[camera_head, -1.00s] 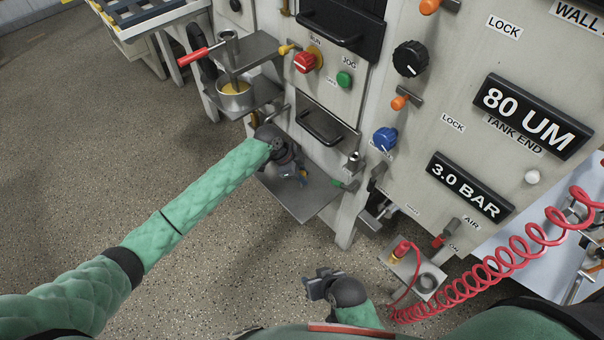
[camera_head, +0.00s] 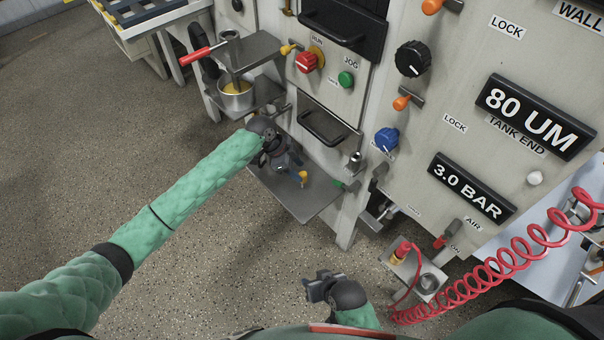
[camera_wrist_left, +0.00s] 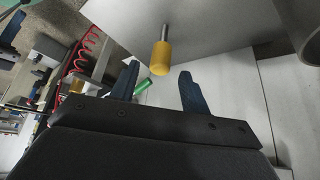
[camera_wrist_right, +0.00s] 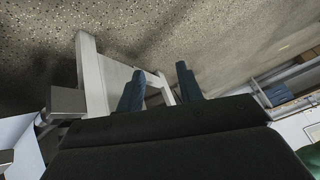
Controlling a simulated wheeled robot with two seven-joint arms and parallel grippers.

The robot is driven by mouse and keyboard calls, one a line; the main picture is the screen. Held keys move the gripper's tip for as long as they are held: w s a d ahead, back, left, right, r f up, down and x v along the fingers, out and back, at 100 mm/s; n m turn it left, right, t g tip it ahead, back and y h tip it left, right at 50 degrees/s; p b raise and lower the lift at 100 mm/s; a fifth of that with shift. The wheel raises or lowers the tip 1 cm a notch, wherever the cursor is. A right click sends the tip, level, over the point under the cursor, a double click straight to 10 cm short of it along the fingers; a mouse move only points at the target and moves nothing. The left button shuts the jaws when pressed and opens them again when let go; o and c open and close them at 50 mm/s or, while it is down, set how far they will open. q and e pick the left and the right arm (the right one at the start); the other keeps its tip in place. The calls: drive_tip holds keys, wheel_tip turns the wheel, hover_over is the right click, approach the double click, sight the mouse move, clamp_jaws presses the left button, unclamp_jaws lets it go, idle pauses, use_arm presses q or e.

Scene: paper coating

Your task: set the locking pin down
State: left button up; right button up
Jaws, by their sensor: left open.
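The locking pin (camera_head: 303,177), with a yellow grip and a thin metal shank, is on the grey metal shelf (camera_head: 312,205) low on the machine. In the left wrist view the pin (camera_wrist_left: 160,57) shows just beyond and between my left fingertips, its shank pointing away. My left gripper (camera_head: 292,163) is open over the shelf, beside the pin, and nothing is between its fingers. My right gripper (camera_head: 314,285) is low in front of the machine, far from the pin. In the right wrist view its fingers (camera_wrist_right: 160,80) are apart and empty.
Above the shelf are a black drawer handle (camera_head: 324,128), a red knob (camera_head: 306,62) and a cup on a bracket (camera_head: 235,96). A coiled red hose (camera_head: 490,268) hangs at right. The floor at left is clear.

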use_arm(q)
drive_tip(key=v, duration=0.7)
drive_tip(key=s+d+f+n+t, duration=0.1)
drive_tip(key=s+f+n, duration=0.1)
drive_tip(key=s+f, duration=0.2)
drive_tip(key=s+d+f+n+t+h, duration=0.1)
drive_tip(key=s+d+f+n, duration=0.1)
drive_tip(key=s, duration=0.3)
drive_tip(key=s+d+f+n+t, duration=0.1)
drive_tip(key=s+f+n, duration=0.2)
drive_tip(key=s+f, duration=0.2)
drive_tip(key=shift+d+f+n, duration=0.2)
drive_tip(key=shift+f+n, duration=0.1)
drive_tip(key=s+a+f+n+t+y, duration=0.1)
drive_tip(key=s+a+f+n, duration=0.3)
drive_tip(key=s, duration=0.5)
drive_tip(key=s+a+f+n+t+y, duration=0.2)
drive_tip(key=s+a+f+n, duration=0.2)
drive_tip(key=s, duration=0.6)
drive_tip(key=shift+a+f+n, duration=0.2)
drive_tip(key=shift+a+n, duration=0.25)
drive_tip(key=shift+n, duration=0.25)
use_arm(e)
drive_tip(key=shift+w+f, duration=0.2)
drive_tip(key=shift+f, duration=0.7)
drive_tip(key=shift+s+f, duration=0.1)
drive_tip(key=shift+s, duration=0.05)
